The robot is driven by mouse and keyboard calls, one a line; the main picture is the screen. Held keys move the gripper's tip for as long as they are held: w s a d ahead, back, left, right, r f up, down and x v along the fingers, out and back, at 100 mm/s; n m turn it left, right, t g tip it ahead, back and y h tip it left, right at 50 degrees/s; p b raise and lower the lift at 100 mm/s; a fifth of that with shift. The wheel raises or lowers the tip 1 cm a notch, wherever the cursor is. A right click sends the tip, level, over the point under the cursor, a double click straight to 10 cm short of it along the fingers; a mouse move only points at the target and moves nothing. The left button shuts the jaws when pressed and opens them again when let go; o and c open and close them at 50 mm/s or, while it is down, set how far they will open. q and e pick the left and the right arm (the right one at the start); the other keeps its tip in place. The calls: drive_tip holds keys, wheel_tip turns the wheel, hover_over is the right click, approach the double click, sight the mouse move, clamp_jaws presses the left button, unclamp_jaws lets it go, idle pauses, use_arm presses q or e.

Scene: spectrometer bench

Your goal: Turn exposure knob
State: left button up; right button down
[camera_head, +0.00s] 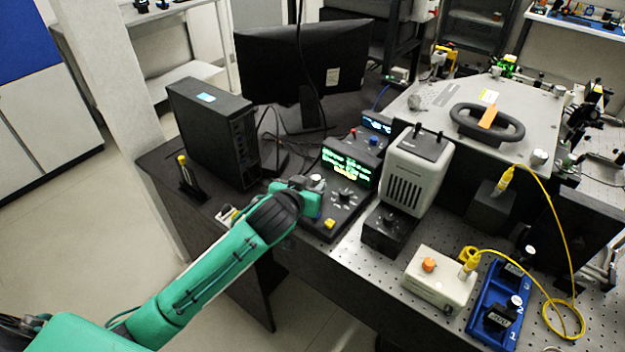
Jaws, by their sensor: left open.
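A black control box (333,217) with a lit green-text display (346,166) stands on the bench. A dark knob (344,195) with light marks around it is on its sloping top, and a yellow button (329,224) is at its front. I cannot read a label that names the exposure knob. My green left arm comes in from the left, and its left gripper (314,184) is at the left side of the box, left of the dark knob. The gripper is open, but its fingers are small and partly hidden by the wrist; I cannot tell whether they touch anything. My right gripper is not in view.
A black computer tower (212,135) and a monitor (303,68) stand behind the arm. A grey-white instrument (414,172) stands right of the control box. A white box with an orange knob (429,265), a blue tray (499,305) and a yellow cable (555,225) are farther right.

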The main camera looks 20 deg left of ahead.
sight(316, 179)
use_arm(q)
drive_tip(key=shift+x, duration=1.35)
